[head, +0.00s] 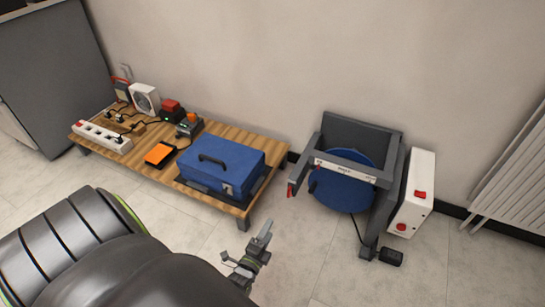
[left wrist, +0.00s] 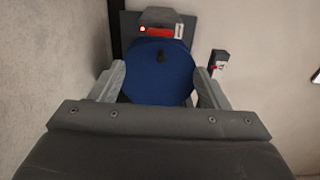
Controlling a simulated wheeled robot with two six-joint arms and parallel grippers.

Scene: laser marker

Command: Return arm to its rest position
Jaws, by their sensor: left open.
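My left gripper (head: 249,248) is low in the middle of the head view, above the floor and apart from everything. Its two fingers stand apart with nothing between them. In the left wrist view the open fingers of the left gripper (left wrist: 159,84) frame the blue disc (left wrist: 158,72), which lies beyond them. The laser marker (head: 362,130) stands to the right of the gripper, with a dark grey frame and a blue round plate (head: 345,195). My right gripper is not in view.
A low wooden table (head: 240,140) holds a blue toolbox (head: 222,165), an orange-topped box (head: 159,154), a white power strip (head: 103,137) and small devices. A white control box (head: 412,195) with red buttons is on the marker's right. A white radiator (head: 515,180) is far right. Floor between table and marker is clear.

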